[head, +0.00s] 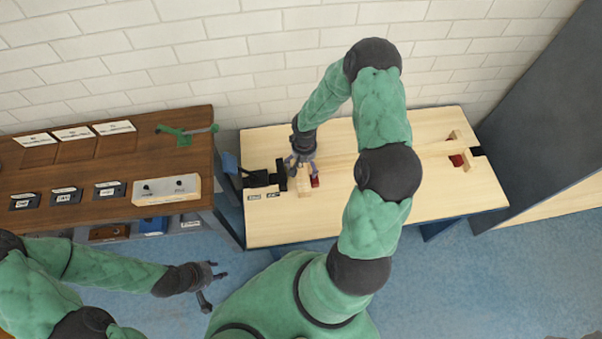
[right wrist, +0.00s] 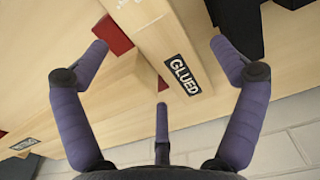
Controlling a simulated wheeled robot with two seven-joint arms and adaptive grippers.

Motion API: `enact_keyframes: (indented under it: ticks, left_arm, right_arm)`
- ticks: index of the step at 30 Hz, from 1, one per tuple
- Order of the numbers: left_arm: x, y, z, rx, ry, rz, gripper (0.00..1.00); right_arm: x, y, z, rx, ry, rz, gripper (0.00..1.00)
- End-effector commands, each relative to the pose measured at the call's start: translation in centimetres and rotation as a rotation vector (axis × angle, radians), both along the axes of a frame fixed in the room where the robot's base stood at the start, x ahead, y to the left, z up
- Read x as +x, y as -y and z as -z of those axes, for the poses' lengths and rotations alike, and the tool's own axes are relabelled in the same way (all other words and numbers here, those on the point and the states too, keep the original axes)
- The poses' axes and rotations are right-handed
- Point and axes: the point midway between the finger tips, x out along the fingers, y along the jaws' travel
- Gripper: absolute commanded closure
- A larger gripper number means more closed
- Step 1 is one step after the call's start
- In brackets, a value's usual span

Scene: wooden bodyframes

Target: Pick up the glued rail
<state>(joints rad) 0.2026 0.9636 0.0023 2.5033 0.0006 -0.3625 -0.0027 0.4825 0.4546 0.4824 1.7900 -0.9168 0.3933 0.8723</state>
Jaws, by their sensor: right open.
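The glued rail (right wrist: 168,38) is a pale wooden bar with a black "GLUED" label near its end, seen in the right wrist view. In the head view the pale wood under my right gripper (head: 300,164) appears to be this rail (head: 304,182), partly hidden. In the right wrist view my right gripper (right wrist: 160,62) is open, its fingers spread on either side of the rail; I cannot tell whether they touch it. My left gripper (head: 214,286) is open and empty over the floor, away from the workbench.
The rail lies on the light workbench (head: 270,225). A black clamp-like fixture (head: 262,179) is at its left, and a red block (right wrist: 112,33) is close beside the rail. More wooden and red pieces (head: 458,160) lie at the right. A brown table (head: 100,180) stands left.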

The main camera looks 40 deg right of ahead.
Motion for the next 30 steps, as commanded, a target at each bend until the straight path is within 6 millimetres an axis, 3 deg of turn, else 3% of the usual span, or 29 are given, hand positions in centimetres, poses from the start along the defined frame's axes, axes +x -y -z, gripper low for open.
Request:
enact_keyframes:
  ticks: [1, 5, 14, 22, 30]
  left_arm:
    - [0.0, 0.0, 0.6, 0.000, 0.000, 0.000, 0.60]
    - [0.0, 0.0, 1.0, 0.000, 0.000, 0.000, 0.60]
    - [0.0, 0.0, 1.0, 0.000, 0.000, 0.000, 0.60]
    - [0.0, 0.0, 1.0, 0.000, 0.000, 0.000, 0.60]
    - [0.0, 0.0, 0.9, 0.000, 0.000, 0.000, 0.60]
  right_arm:
    - [0.0, -0.1, 1.1, 0.001, -0.002, 0.001, 0.05]
    - [0.0, 0.0, 2.3, 0.000, 0.000, 0.001, 0.05]
    - [0.0, 0.0, 2.6, 0.000, 0.001, 0.001, 0.05]
    - [0.0, 0.0, 2.6, 0.000, 0.001, 0.001, 0.79]
    - [0.0, 0.0, 2.5, 0.000, 0.001, 0.001, 0.80]
